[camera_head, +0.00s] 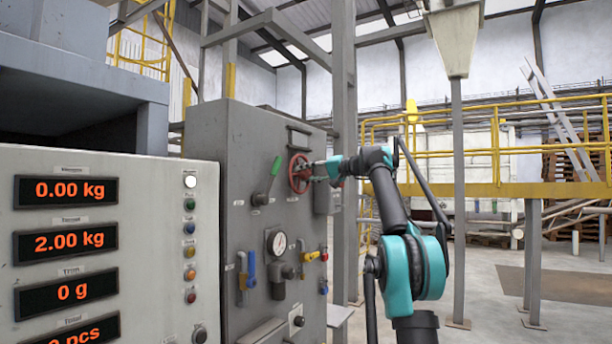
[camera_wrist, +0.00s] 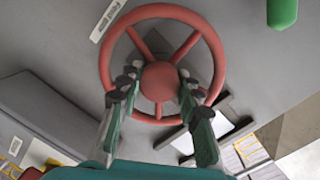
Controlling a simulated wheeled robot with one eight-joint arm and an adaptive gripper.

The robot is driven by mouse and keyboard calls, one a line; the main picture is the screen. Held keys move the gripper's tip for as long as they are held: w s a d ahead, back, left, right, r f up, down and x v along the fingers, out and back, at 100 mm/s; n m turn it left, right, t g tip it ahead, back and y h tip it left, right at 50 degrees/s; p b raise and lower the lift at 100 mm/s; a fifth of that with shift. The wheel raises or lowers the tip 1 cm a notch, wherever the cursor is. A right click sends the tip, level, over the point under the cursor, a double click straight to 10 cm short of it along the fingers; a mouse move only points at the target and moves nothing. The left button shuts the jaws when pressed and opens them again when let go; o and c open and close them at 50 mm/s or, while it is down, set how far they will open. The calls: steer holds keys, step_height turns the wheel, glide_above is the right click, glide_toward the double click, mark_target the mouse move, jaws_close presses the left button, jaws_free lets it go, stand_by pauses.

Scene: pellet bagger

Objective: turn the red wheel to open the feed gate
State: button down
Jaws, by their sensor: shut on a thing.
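The red wheel (camera_head: 299,173) is mounted on the face of a grey cabinet (camera_head: 240,150) in the head view. In the wrist view the red wheel (camera_wrist: 160,80) fills the upper middle, with its hub and several spokes visible. My gripper (camera_head: 316,172) reaches the wheel from the right. In the wrist view my gripper (camera_wrist: 158,90) has one finger on each side of the hub, over the lower part of the wheel. It is shut on the wheel. The exact contact points of the fingertips are hard to make out. The feed gate itself cannot be identified.
A green-handled lever (camera_head: 275,166) sits left of the wheel. Below are a pressure gauge (camera_head: 276,241), a blue-handled valve (camera_head: 251,268) and a yellow-handled valve (camera_head: 313,256). A panel with red displays (camera_head: 66,191) stands at the left. Open floor lies to the right.

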steer(key=c, duration=1)
jaws_free()
steer(key=shift+d, duration=0.15)
steer(key=v, duration=1.1)
steer(key=shift+s+d, duration=0.25)
steer(key=shift+s, duration=0.05)
